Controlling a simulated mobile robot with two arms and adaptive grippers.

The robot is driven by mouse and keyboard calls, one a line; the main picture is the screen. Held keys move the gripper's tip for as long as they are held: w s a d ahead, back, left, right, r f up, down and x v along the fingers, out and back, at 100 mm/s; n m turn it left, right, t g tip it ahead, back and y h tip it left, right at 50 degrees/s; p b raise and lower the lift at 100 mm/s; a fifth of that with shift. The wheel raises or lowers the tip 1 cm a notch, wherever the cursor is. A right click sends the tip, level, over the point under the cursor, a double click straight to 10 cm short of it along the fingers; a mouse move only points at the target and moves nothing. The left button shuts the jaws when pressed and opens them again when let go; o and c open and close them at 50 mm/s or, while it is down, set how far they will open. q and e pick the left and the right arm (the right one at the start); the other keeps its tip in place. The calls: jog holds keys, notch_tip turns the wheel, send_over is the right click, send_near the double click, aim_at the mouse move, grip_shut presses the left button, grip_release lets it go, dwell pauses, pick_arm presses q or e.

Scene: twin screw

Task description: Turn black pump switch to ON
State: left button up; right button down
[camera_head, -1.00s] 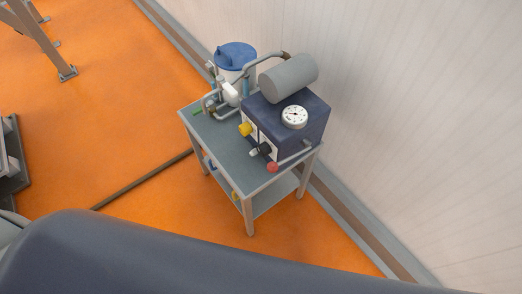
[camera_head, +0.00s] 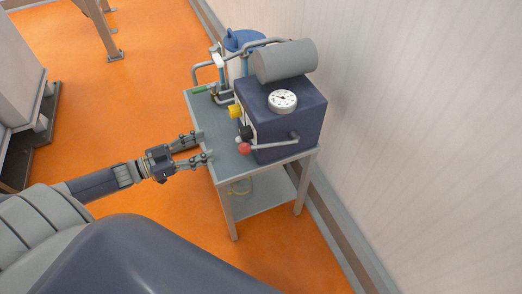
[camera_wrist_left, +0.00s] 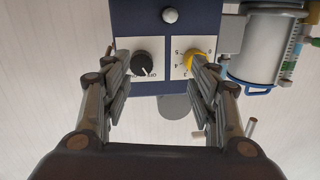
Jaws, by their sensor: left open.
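The black pump switch (camera_head: 246,132) is a round knob on the front of the dark blue pump box (camera_head: 290,118). It also shows in the left wrist view (camera_wrist_left: 143,62), on a white plate with small lettering at its lower edge; its exact setting is hard to read. My left gripper (camera_head: 207,146) is open and empty over the near left edge of the cart, to the left of the switch and apart from it. My right gripper is out of view.
A yellow dial (camera_head: 235,111) with numbers sits beside the switch. A red ball-ended lever (camera_head: 244,149) sticks out close by. The grey cart (camera_head: 196,107) also carries pipes and a blue-lidded vessel (camera_head: 242,41). A wall (camera_head: 430,120) stands behind.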

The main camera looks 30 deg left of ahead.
aim_at(241, 134)
pick_arm(q)
jog(key=shift+m+h, duration=0.5)
jog(key=shift+h, duration=0.3)
jog(key=w+d, duration=0.2)
jog(key=d, duration=0.1)
jog(key=w+d+r+b, duration=0.1)
jog(key=w+d, duration=0.2)
jog(key=w+d+r, duration=0.1)
jog(key=w+d, duration=0.2)
jog(key=shift+d+r, duration=0.2)
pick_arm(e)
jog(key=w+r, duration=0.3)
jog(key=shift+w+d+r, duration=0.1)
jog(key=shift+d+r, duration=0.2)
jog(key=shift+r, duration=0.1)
pick_arm(q)
jog(key=shift+c, duration=0.5)
jog(key=c, duration=1)
